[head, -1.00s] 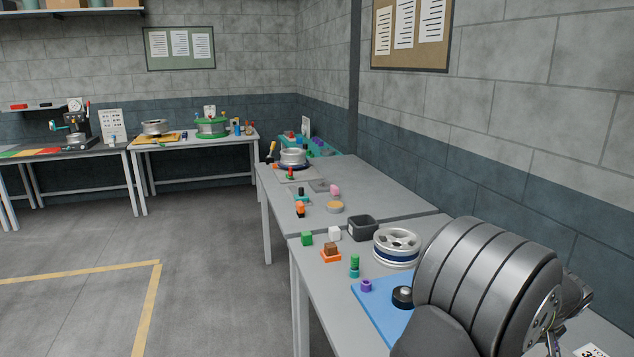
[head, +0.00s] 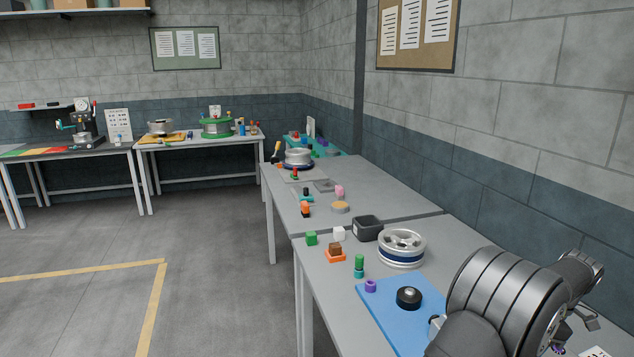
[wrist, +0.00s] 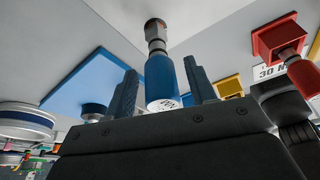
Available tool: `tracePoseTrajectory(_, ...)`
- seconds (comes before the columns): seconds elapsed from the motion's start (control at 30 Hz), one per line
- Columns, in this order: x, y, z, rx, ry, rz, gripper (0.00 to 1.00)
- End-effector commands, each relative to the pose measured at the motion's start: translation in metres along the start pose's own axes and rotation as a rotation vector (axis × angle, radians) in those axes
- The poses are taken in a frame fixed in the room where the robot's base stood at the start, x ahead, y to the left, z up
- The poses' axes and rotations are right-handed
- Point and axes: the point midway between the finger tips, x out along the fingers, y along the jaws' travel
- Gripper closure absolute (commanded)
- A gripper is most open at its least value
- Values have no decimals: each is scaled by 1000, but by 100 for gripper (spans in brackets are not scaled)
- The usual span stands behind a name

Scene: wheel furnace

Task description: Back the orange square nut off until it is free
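My gripper (wrist: 160,75) has one dark finger on each side of a blue-handled tool (wrist: 161,82) in the wrist view. The tool's metal shaft and socket-like end point away from the palm, with no holder around the tip, so it appears held, though narrow gaps show beside the handle. In the head view, my arm hides the gripper. A flat orange piece (head: 335,257) lies on the near table under a brown block; I cannot tell whether it is the square nut. No orange nut shows near the tool.
A blue mat (head: 380,308) with a dark round part (head: 409,298) lies on the near table. A silver wheel (head: 402,247) and a dark bin (head: 367,228) stand behind it. In the wrist view, a red-handled tool (wrist: 301,72) sits at a red holder (wrist: 272,38), right of my gripper.

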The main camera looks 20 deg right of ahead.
Motion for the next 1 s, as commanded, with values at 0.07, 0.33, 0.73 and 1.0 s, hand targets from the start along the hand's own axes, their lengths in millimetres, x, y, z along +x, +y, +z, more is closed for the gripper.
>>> tracePoseTrajectory(0.07,0,0,0,1,0,1,43)
tracePoseTrajectory(0.33,-1,0,0,3,0,2,43)
tracePoseTrajectory(0.73,-72,0,1,3,-3,4,43)
tracePoseTrajectory(1.0,-111,0,0,3,-1,2,43)
